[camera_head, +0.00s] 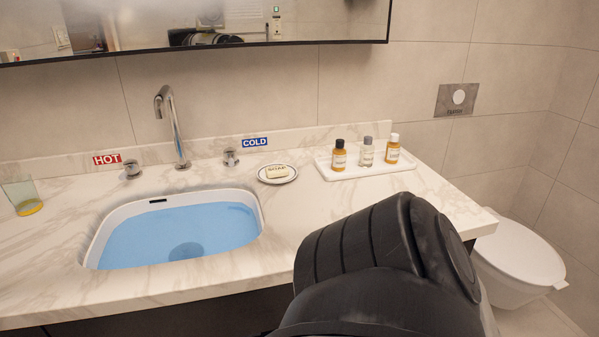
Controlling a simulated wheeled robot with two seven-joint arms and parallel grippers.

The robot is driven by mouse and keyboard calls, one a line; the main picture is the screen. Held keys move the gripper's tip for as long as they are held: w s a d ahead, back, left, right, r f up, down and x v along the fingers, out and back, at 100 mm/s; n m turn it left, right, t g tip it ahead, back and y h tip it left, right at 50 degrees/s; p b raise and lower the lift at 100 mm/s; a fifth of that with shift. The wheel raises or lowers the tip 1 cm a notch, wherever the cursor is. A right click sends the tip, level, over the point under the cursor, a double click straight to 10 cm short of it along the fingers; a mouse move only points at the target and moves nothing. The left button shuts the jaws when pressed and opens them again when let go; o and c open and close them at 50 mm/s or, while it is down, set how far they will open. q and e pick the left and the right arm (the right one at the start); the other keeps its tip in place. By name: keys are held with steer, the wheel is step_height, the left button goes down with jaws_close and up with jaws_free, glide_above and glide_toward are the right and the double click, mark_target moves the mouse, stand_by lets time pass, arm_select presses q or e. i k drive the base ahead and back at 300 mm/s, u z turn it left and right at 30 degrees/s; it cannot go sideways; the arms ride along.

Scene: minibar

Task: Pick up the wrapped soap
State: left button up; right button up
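The wrapped soap (277,171) is a small cream bar with dark lettering. It lies on a small round dark-rimmed dish (291,178) on the marble counter, to the right of the sink and below the COLD label. A black link of my own arm fills the lower middle of the view, in front of the counter's front edge. It stands apart from the soap in the picture and does not cover it. Neither gripper's fingers can be seen.
A sink (253,200) with blue water lies left of the dish. A faucet (178,130) and two knobs stand behind it. A white tray (340,176) with three small bottles is to the right. A glass (22,194) stands far left. A toilet (518,250) is at right.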

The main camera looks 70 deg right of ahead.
mark_target(280, 170)
steer(key=z, duration=0.25)
steer(key=i, duration=0.35)
steer(key=u, duration=0.95)
steer(key=k, duration=1.35)
steer(key=z, duration=0.7)
